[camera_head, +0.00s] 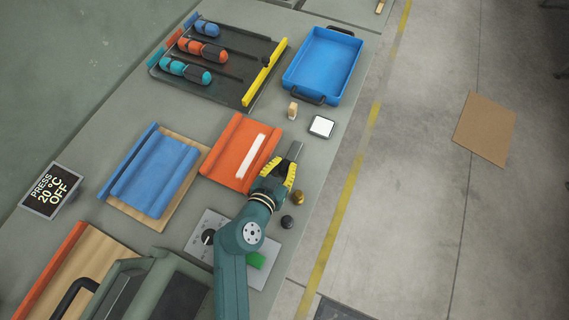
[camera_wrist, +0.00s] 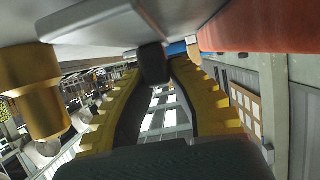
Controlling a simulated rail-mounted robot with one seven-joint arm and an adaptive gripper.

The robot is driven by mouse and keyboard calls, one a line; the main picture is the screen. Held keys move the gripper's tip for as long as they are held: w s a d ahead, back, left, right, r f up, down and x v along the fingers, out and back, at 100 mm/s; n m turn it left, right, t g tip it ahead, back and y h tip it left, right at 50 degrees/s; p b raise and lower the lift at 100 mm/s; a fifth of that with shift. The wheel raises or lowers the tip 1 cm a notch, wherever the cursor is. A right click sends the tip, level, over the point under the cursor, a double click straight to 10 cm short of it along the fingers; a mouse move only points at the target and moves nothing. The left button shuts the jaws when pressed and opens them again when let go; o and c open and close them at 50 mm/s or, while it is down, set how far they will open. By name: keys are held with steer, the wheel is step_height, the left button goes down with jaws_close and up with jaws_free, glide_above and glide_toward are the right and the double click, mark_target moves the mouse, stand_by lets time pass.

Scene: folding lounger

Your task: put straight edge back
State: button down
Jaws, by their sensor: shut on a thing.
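My gripper (camera_head: 285,170) has yellow ribbed fingers and is low over the table, right of the orange panel. In the wrist view my gripper (camera_wrist: 155,80) is shut on the black grip of a flat grey metal bar (camera_wrist: 100,22), which seems to be the straight edge. In the head view the bar (camera_head: 295,151) sticks out beyond the fingertips; the fingers hide its rest. I cannot tell whether it touches the table.
A brass knob (camera_head: 298,198) and a dark knob (camera_head: 287,222) stand close by my gripper. The orange panel (camera_head: 228,150) carries a white strip (camera_head: 250,156). A white square block (camera_head: 321,127), blue tray (camera_head: 352,68) and black tool rack (camera_head: 225,88) are farther back.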

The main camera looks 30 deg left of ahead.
steer(key=shift+f, duration=0.2)
steer(key=c, duration=1.1)
jaws_free()
steer(key=shift+s+f, duration=0.1)
steer(key=shift+f, duration=0.05)
steer(key=shift+c, duration=0.2)
steer(key=shift+r+p, duration=0.7)
steer(key=v, duration=1.2)
steer(key=shift+p, duration=0.4)
steer(key=shift+a+r, duration=0.1)
